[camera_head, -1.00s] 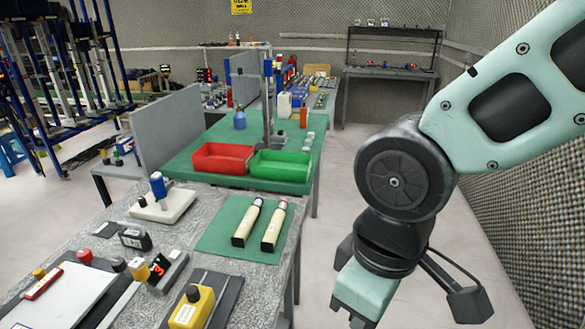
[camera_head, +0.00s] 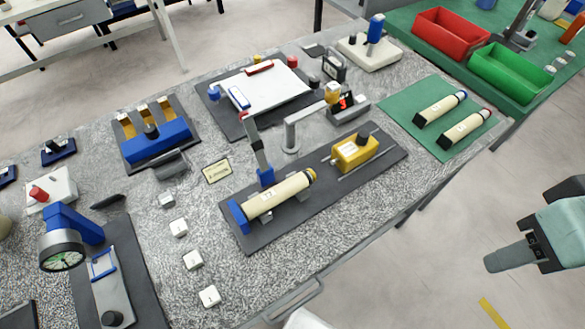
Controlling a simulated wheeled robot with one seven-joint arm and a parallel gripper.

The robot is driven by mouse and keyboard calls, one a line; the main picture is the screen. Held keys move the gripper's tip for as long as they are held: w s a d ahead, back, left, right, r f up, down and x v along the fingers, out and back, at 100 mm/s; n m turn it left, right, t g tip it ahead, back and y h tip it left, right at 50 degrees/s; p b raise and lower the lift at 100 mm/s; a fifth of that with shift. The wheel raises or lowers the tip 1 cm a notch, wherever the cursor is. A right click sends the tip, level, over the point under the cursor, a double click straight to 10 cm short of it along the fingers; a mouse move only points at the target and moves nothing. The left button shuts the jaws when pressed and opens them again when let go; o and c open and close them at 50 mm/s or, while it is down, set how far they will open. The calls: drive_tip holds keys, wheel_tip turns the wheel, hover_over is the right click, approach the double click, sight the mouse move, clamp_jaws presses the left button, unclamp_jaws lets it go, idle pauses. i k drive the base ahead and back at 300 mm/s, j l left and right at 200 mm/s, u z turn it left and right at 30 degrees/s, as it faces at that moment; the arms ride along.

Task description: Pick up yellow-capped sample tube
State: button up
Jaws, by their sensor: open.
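The yellow-capped sample tube (camera_head: 278,196) is a cream cylinder with a yellow cap at its upper right end. It lies on a dark base plate (camera_head: 330,205) on the grey bench, its lower left end by a blue block. My gripper (camera_head: 512,257) is at the right edge of the view, over the floor beyond the bench edge, well apart from the tube. It is open, with nothing seen in it, and partly cut off by the frame.
A yellow block device (camera_head: 354,152) shares the base plate. A grey post with an arm (camera_head: 290,135) stands behind the tube. Two other tubes, blue-capped (camera_head: 440,108) and red-capped (camera_head: 464,128), lie on a green mat (camera_head: 412,127). Small white blocks (camera_head: 193,260) sit left of the tube.

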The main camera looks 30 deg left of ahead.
sight(252, 208)
drive_tip(key=l+u, duration=0.15)
drive_tip(key=u, duration=0.9)
